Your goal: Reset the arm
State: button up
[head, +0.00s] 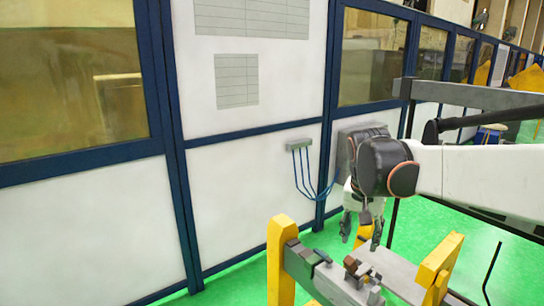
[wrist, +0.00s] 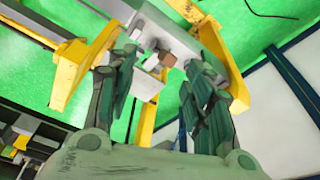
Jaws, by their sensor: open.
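My gripper (head: 360,226) hangs from my white and dark arm at the right of the head view, pointing down above a yellow and grey stand (head: 330,278). In the wrist view my gripper (wrist: 158,112) shows its two dark green fingers spread apart, with nothing held between them. Beyond the fingertips is a small brown block (wrist: 168,60) on the grey top of the stand. The brown block also shows in the head view (head: 357,268), below and apart from the fingers.
White and blue-framed wall panels (head: 250,180) with windows run behind the stand. A small grey box (head: 299,145) with blue cables is on the wall. A grey rail (head: 470,96) crosses at the right. Green floor (head: 450,235) is open around the stand.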

jog(key=s+a+f+n+t+b, duration=0.1)
jog(key=s+f+n+t, duration=0.1)
jog(key=s, duration=0.8)
jog(key=s+a+f+n+t+y+b, duration=0.1)
jog(key=s+f+n+t, duration=0.2)
jog(key=s, duration=0.8)
jog(key=shift+s+f+n, duration=0.25)
jog(key=shift+f+n, duration=0.2)
jog(key=shift+n, duration=0.05)
